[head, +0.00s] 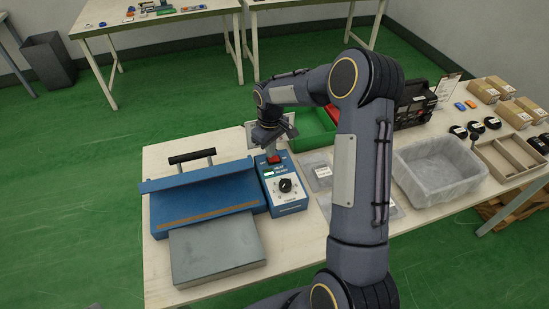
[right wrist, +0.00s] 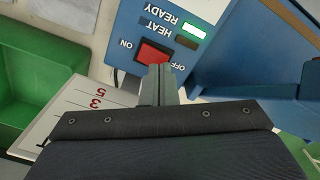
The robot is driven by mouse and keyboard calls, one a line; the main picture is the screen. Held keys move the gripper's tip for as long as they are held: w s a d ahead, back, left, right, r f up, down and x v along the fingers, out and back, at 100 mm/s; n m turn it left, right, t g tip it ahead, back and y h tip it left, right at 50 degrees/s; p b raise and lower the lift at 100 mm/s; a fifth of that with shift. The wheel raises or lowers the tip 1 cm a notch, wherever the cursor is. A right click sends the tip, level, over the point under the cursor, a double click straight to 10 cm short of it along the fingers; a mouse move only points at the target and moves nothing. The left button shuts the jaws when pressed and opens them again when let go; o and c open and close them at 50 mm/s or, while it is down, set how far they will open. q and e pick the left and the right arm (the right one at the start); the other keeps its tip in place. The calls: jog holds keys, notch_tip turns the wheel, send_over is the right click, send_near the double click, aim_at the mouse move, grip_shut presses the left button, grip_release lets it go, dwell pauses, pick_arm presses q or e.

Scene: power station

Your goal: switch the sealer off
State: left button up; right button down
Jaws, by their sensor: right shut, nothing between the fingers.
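The blue sealer (head: 205,203) with its black-handled bar (head: 192,156) stands on the table, a grey plate (head: 217,248) in front of it. Its blue control box (head: 288,205) has a black dial (head: 286,185) and a red rocker switch (head: 275,159). In the right wrist view the red switch (right wrist: 151,52) sits between the ON and OFF labels. The READY window (right wrist: 194,32) is lit and the HEAT window (right wrist: 187,43) is dark. My right gripper (right wrist: 160,70) is shut and empty, its tips at the switch's lower edge; contact and rocker tilt cannot be told. My left gripper is out of view.
A green bin (head: 312,130) stands behind the control box. Clear bags (head: 320,172) and a grey tub (head: 440,168) lie to its right. A white card (right wrist: 75,105) with red numbers is close to my right gripper. Boxes (head: 483,90) stand at the far right.

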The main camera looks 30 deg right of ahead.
jog(key=shift+f+b, duration=0.75)
jog(key=shift+f, duration=0.3)
dwell(0.9)
jog(key=shift+r, duration=0.1)
jog(key=shift+r+p, duration=2.35)
jog(key=shift+r, duration=1.15)
